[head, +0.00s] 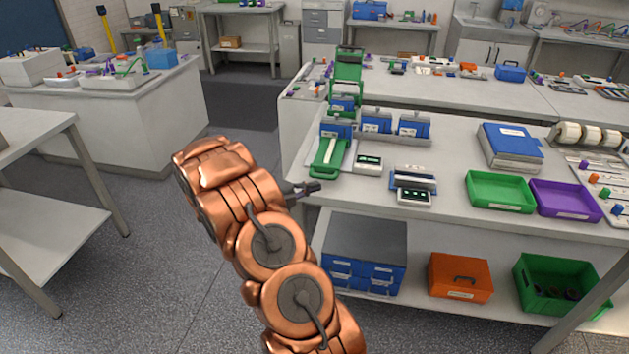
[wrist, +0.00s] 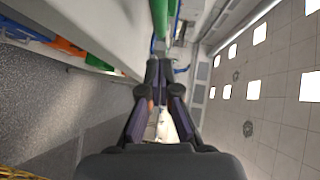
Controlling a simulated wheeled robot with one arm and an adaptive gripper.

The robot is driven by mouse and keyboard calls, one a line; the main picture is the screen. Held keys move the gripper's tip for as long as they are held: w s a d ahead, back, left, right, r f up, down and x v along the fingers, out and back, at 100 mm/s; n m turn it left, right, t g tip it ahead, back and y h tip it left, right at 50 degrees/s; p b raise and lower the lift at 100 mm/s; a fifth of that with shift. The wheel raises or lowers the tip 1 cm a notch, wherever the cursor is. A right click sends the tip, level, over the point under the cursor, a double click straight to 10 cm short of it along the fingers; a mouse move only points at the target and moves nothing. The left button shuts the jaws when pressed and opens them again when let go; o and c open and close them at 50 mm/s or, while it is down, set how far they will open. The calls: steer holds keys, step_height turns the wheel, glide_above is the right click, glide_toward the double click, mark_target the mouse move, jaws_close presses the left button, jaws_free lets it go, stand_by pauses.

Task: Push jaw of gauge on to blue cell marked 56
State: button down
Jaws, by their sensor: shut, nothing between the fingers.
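My gripper (head: 308,188) is at the left front edge of the bench, shut and empty, left of and below the green gauge's front part. In the wrist view the gripper (wrist: 160,75) points towards a green upright (wrist: 160,18), likely the gauge. The green gauge (head: 328,155) has a flat front part with a handle and a taller green part behind. Blue cells stand at the gauge: one cell (head: 337,130) in line with it, another cell (head: 342,103) behind, and two more, a middle cell (head: 376,123) and a right cell (head: 413,126), in a grey holder. Their numbers are too small to read.
Two small meters with displays, one (head: 368,164) and another (head: 414,197), lie right of the gauge. A green tray (head: 499,191), a purple tray (head: 564,200) and a blue binder (head: 510,145) are farther right. Free floor lies left of the bench.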

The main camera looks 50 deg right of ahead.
steer(key=b+v, duration=0.2)
steer(key=v, duration=0.8)
steer(key=shift+a+b, duration=0.35)
steer(key=shift+b, duration=0.05)
steer(key=shift+s+r, duration=0.1)
steer(key=s+a+r+m+y, duration=0.3)
steer(key=s+a+m+y, duration=0.1)
steer(key=s+a+m, duration=0.3)
steer(key=s+a+r+m+y, duration=0.3)
steer(key=s+a+r+m, duration=0.15)
steer(key=s+m, duration=0.45)
steer(key=s+a+m+t+y, duration=0.2)
steer(key=s+a+m+y, duration=0.2)
steer(key=a, duration=0.7)
steer(key=s+a+m+t+y, duration=0.1)
steer(key=s+a+m+y, duration=0.3)
steer(key=s+a+m, duration=0.4)
steer(key=a+m, duration=0.4)
steer(key=m, duration=0.1)
steer(key=shift+r+m+t, duration=0.3)
steer(key=shift+t, duration=0.1)
steer(key=shift+s+d, duration=0.1)
